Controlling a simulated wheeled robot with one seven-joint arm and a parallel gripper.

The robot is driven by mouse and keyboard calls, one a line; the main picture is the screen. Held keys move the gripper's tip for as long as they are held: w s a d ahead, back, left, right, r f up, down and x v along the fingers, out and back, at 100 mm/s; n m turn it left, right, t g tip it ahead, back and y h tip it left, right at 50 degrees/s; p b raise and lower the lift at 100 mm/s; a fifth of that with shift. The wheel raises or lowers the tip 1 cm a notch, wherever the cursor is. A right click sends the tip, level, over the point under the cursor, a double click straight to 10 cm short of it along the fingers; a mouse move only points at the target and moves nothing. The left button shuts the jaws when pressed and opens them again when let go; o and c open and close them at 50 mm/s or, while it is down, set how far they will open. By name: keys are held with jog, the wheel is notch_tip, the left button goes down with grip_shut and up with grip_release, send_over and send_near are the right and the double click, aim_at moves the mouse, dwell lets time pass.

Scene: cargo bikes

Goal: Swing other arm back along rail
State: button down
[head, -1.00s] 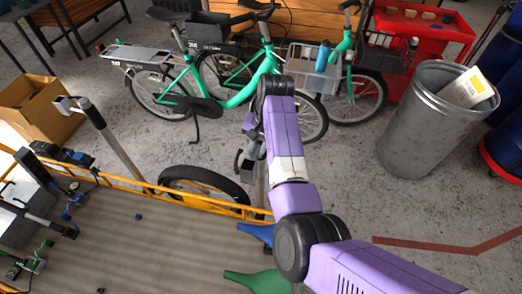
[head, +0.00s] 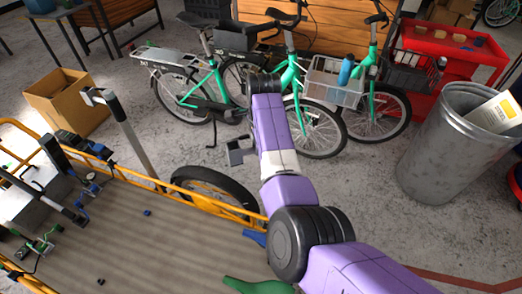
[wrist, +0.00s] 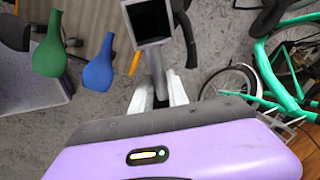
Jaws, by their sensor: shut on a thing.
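A grey arm with a square, dark-faced head (head: 237,152) shows just left of my purple arm in the head view. In the wrist view this head (wrist: 150,20) stands at the top centre, its stem running down between my light grey fingers. My gripper (wrist: 158,95) is shut on the stem. In the head view my own arm hides the gripper and most of the held arm. The rail edges the ribbed cargo bed (head: 130,235).
A dark wheel (head: 215,190) lies just beyond the rail. Green bikes (head: 300,85) stand behind, a metal bin (head: 450,150) at right, a cardboard box (head: 65,100) at left. Open floor lies between.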

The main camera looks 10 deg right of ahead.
jog(key=w+m+b, duration=0.1)
jog(key=m+b, duration=0.1)
jog(key=w+m+h+b, duration=0.1)
jog(key=m+b, duration=0.2)
jog(key=w+m+b, duration=0.1)
jog(key=m+b, duration=0.1)
jog(key=shift+w+d+m, duration=0.3)
jog(key=shift+w+d, duration=0.05)
jog(key=shift+h, duration=0.3)
jog(key=c, duration=1.3)
grip_release()
jog(key=d+v, duration=0.1)
jog(key=v, duration=0.6)
jog(key=shift+a+r+b, duration=0.3)
jog(key=shift+a+r, duration=0.15)
jog(key=shift+a, duration=0.05)
